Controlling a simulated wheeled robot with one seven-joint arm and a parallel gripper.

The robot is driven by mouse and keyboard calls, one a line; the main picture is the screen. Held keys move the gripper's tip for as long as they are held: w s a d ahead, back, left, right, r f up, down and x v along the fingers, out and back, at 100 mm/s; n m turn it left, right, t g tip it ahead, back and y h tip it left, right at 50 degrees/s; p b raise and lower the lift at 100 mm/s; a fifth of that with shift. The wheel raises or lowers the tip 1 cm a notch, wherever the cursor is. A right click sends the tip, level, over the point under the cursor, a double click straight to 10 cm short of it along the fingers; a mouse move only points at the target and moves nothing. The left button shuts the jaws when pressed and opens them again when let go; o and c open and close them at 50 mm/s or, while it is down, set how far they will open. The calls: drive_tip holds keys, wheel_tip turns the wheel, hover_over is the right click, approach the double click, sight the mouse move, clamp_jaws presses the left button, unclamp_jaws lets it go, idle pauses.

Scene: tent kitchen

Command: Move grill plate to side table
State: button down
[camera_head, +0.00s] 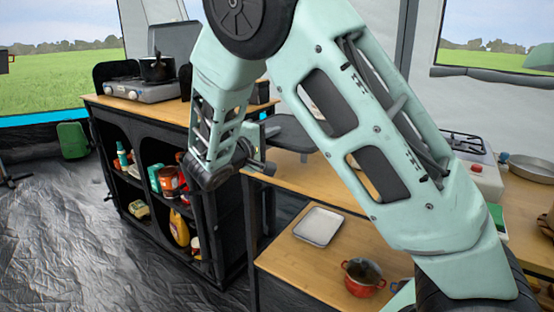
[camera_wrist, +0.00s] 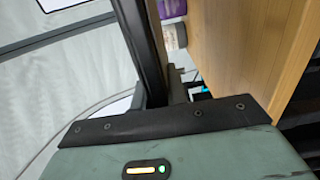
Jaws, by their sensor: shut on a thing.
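The grill plate (camera_head: 292,133) is a flat dark grey plate, seen just right of my wrist in the head view. My gripper (camera_head: 266,131) is shut on its left edge, partly hidden behind my arm. In the wrist view a dark bar (camera_wrist: 142,45), likely the plate seen edge-on, runs up from the gripper housing; the fingertips are not clear there. The plate appears above or beside the wooden top (camera_head: 300,180); I cannot tell whether it touches. Which surface is the side table is not certain.
A lower wooden shelf (camera_head: 285,262) holds a white tray (camera_head: 318,226) and a red pot (camera_head: 362,277). A black shelf unit (camera_head: 125,150) at left carries a stove (camera_head: 140,90) and a dark pot (camera_head: 157,68). Another stove (camera_head: 480,165) stands at right.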

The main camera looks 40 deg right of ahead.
drive_tip(key=shift+f+b, duration=0.4)
drive_tip(key=shift+f, duration=1.95)
drive_tip(key=shift+f, duration=0.2)
drive_tip(key=c, duration=1.4)
unclamp_jaws()
